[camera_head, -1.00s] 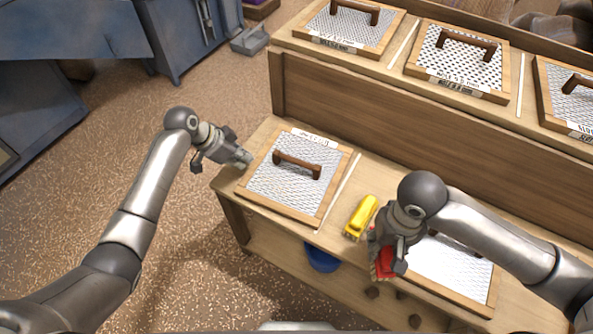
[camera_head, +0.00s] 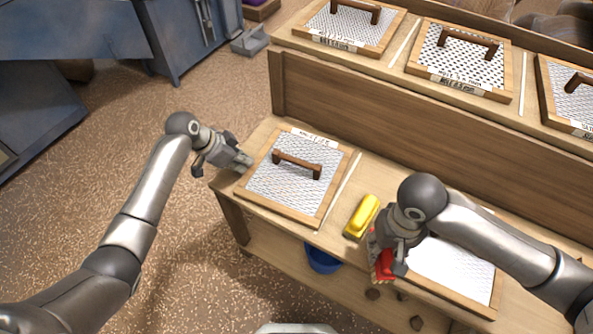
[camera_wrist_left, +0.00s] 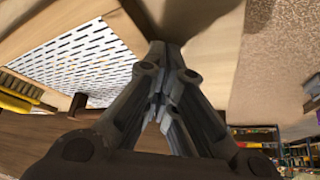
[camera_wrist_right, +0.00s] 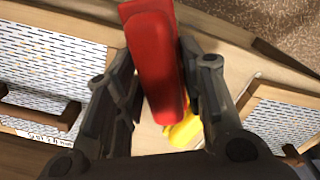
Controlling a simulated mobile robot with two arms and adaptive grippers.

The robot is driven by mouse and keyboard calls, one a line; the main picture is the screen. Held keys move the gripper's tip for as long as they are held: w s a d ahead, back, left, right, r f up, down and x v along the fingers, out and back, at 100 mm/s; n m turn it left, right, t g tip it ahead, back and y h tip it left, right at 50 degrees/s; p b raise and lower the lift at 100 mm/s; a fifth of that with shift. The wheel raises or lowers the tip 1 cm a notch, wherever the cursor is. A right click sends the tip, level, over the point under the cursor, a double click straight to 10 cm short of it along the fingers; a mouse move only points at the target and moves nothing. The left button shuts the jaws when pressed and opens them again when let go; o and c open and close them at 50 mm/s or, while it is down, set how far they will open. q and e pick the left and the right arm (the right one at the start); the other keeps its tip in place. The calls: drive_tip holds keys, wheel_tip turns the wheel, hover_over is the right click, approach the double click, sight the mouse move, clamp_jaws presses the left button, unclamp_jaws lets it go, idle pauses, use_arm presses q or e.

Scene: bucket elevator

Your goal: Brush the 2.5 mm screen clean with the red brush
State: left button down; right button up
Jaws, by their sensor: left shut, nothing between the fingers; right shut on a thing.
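My right gripper (camera_head: 388,262) is shut on the red brush (camera_wrist_right: 155,60), at the left edge of the lower right screen (camera_head: 455,265). The brush (camera_head: 384,268) is partly hidden by the gripper in the head view. The lower left screen (camera_head: 295,180) lies on the lower shelf, with a wooden frame, slotted mesh and brown handle. My left gripper (camera_head: 245,160) is shut and empty beside that screen's left edge; it also shows shut in the left wrist view (camera_wrist_left: 158,100). The label sizes are too small to read, so I cannot tell which screen is 2.5 mm.
A yellow brush (camera_head: 361,216) lies between the two lower screens. Several more screens, including one with larger holes (camera_head: 460,60), lie on the upper shelf. A blue bucket (camera_head: 322,258) stands under the bench. Dark lumps (camera_head: 373,294) show below the lower right screen. Speckled floor lies left.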

drive_tip(key=shift+f, duration=0.2)
idle(0.7)
drive_tip(key=shift+d+f+n, duration=0.15)
drive_tip(key=shift+d+n, duration=0.1)
drive_tip(key=shift+n, duration=0.05)
drive_tip(key=shift+s+d+n, duration=0.1)
drive_tip(key=shift+d+n, duration=0.25)
drive_tip(key=shift+n, duration=0.15)
drive_tip(key=w+r+n, duration=0.1)
drive_tip(key=r, duration=0.2)
drive_tip(key=w+r+n, duration=0.1)
drive_tip(key=shift+w+d+r+n, duration=0.25)
drive_tip(key=shift+w+r+n, duration=0.05)
drive_tip(key=shift+w+r, duration=0.1)
drive_tip(key=w+r, duration=0.2)
drive_tip(key=w, duration=0.1)
drive_tip(key=shift+a+r, duration=0.2)
drive_tip(key=shift+a, duration=0.2)
drive_tip(key=w+a+f+m, duration=0.2)
drive_tip(key=w+a+m, duration=0.2)
drive_tip(key=w+a, duration=0.25)
drive_tip(key=m, duration=0.9)
approach(315, 197)
drive_tip(key=shift+f, duration=1.2)
